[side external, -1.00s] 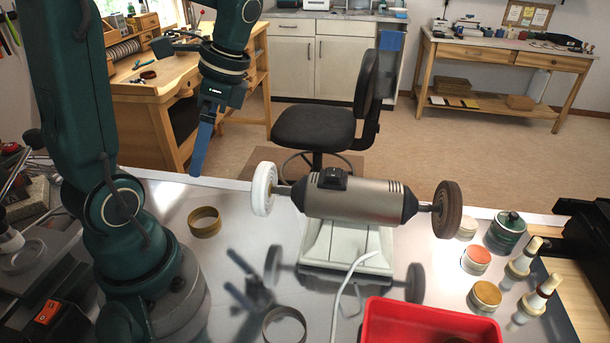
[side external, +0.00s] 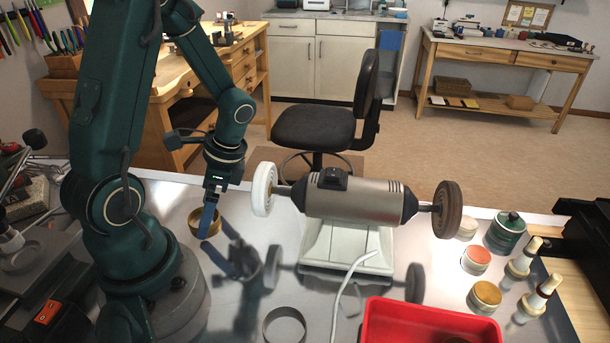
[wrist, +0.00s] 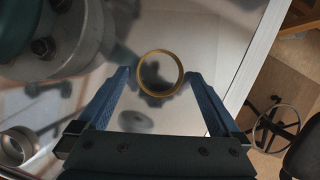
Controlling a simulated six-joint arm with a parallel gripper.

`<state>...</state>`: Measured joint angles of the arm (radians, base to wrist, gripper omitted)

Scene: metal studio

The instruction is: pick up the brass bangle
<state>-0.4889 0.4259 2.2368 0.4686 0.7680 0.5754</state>
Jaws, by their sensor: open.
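The brass bangle (side external: 194,224) sits on the metal bench top, left of the polishing motor. My gripper (side external: 208,222) points down at it, and a blue finger covers part of it in the side view. In the wrist view the bangle's rim (wrist: 160,51) shows as a full circle between and slightly past the two fingertips. My gripper (wrist: 158,76) is open there, with a finger on either side of the bangle and a gap to each. I cannot tell how high the fingertips are above the bench.
The polishing motor (side external: 355,200) with its white wheel (side external: 263,189) stands just right of my gripper. A grey ring (side external: 268,327) lies nearer the front. A red tray (side external: 380,320), several small jars and a white cable (side external: 341,297) are further right.

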